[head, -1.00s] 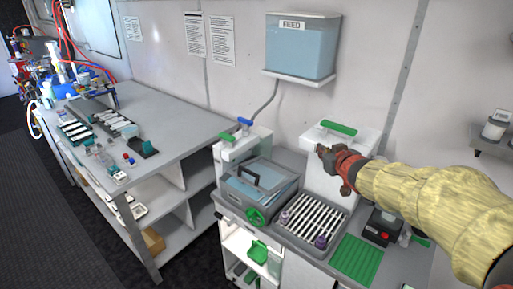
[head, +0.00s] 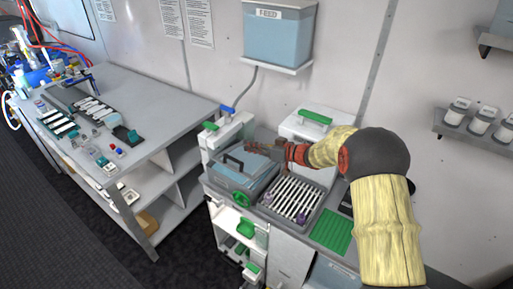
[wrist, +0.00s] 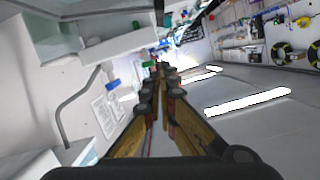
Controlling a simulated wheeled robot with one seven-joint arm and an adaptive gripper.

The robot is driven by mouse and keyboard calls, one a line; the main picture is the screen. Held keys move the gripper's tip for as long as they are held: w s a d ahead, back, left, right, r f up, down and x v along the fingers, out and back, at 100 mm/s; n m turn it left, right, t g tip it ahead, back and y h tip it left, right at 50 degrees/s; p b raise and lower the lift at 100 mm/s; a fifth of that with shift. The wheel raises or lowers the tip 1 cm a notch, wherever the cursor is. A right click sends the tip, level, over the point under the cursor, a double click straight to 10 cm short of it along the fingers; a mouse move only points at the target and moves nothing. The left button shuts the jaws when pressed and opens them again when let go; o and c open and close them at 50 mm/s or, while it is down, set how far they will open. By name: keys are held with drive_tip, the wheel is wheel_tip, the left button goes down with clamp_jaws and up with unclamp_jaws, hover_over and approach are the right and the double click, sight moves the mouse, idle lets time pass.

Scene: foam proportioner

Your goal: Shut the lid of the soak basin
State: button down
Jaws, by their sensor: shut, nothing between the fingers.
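The soak basin (head: 228,188) is a grey box on the bench left of centre in the head view, with a green round knob (head: 241,199) at its front. Its blue-grey lid (head: 250,172) has a black handle (head: 232,162). I cannot tell from this angle whether the lid sits fully down. My gripper (head: 250,147) is shut and empty, reaching left near the back edge of the basin. I cannot tell whether it touches the lid. In the wrist view my gripper's fingers (wrist: 158,72) point ahead, and the basin cannot be made out there.
A white unit with a green handle (head: 315,118) stands behind right. A feed tank (head: 280,32) hangs above.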

drive_tip(key=a+f, duration=0.1)
drive_tip(key=w+a+f, duration=0.1)
drive_tip(key=a+f, duration=0.1)
drive_tip(key=w+a+f, duration=0.1)
drive_tip(key=f, duration=0.1)
drive_tip(key=shift+a+b, duration=0.25)
drive_tip(key=shift+b, duration=0.15)
drive_tip(key=shift+s, duration=0.1)
drive_tip(key=shift+n+t, duration=0.3)
drive_tip(key=shift+n, duration=0.3)
drive_tip(key=f+b, duration=0.1)
drive_tip(key=f, duration=0.1)
drive_tip(key=s+a+f+b, duration=0.1)
drive_tip(key=f, duration=0.1)
drive_tip(key=s+f+b, duration=0.1)
drive_tip(key=f, duration=0.1)
drive_tip(key=shift+s+a+f, duration=0.25)
drive_tip(key=shift+a, duration=0.15)
